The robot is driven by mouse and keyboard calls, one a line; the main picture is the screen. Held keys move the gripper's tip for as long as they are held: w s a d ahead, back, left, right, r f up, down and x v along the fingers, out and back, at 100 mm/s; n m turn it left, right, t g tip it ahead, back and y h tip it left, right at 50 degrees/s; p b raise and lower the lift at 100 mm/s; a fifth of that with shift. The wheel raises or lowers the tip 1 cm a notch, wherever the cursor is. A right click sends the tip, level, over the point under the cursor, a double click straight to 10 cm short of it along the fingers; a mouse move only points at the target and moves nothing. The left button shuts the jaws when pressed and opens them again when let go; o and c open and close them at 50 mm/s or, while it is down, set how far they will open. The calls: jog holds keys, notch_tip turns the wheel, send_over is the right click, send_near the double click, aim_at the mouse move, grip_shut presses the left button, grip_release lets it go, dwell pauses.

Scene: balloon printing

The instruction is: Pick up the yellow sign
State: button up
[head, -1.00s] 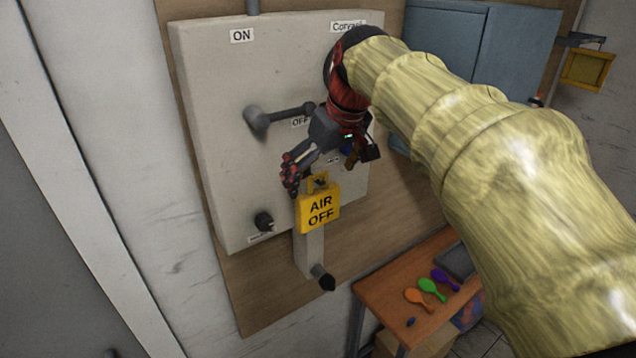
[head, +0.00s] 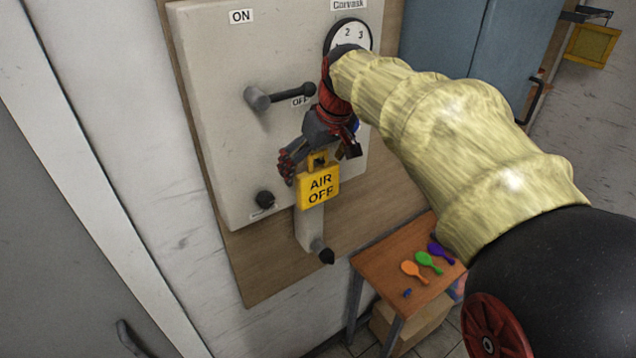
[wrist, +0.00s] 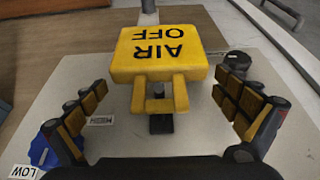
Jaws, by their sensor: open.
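The yellow sign (head: 319,187) reads AIR OFF and hangs on the front of the grey panel by its top loop. In the wrist view the yellow sign (wrist: 158,55) appears upside down, with its loop pointing toward my gripper and a dark peg at the loop. My gripper (head: 318,158) is at the top of the sign. In the wrist view my gripper (wrist: 168,115) is open, with one finger on each side of the loop. Gaps show between both fingers and the loop, so nothing is held.
The grey panel (head: 215,120) carries a lever (head: 280,95), a gauge (head: 348,33) and a black knob (head: 265,199). A blue knob (wrist: 43,150) is near the left finger. A blue cabinet (head: 440,45) is at right.

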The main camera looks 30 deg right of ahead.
jog(key=shift+c, duration=0.5)
jog(key=c, duration=1.1)
jog(key=shift+o, duration=0.2)
jog(key=shift+r, duration=0.1)
